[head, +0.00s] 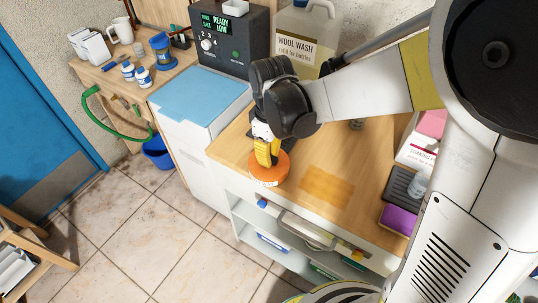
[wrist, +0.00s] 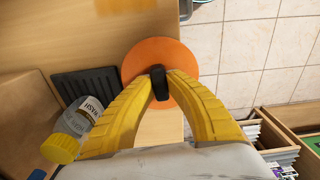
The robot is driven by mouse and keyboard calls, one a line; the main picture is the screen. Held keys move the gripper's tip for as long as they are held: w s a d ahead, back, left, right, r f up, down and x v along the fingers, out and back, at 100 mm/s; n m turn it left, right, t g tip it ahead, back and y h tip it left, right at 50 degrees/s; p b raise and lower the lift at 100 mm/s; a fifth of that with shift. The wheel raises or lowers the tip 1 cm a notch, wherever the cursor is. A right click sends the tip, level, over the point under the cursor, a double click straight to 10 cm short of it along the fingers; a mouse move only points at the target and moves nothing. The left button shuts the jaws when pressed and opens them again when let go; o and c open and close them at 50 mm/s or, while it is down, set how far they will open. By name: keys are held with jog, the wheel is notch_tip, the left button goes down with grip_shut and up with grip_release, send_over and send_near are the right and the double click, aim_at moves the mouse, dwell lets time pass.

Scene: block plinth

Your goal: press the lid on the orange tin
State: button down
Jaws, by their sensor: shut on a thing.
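The orange tin (head: 270,178) stands near the front edge of the wooden counter in the head view, with a pale label on its side. My gripper (head: 267,156) points down over it with yellow fingers. In the wrist view the round orange lid (wrist: 152,50) lies below my gripper (wrist: 158,84), whose fingertips are closed on the lid's black knob (wrist: 157,76). The lid hides the tin from above. I cannot tell whether the lid is fully seated on the rim.
A wash bottle with a yellow cap (wrist: 75,130) and a dark tray (wrist: 85,86) are close to the fingers. A large wool wash jug (head: 302,38) and a grey control box (head: 234,40) stand behind. An orange patch (head: 327,186) lies on the counter to the right.

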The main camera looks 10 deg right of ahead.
jog(key=shift+f, duration=0.3)
jog(key=c, duration=0.8)
grip_release()
jog(key=shift+r, duration=0.1)
jog(key=shift+r+p, duration=1.85)
jog(key=shift+r, duration=0.65)
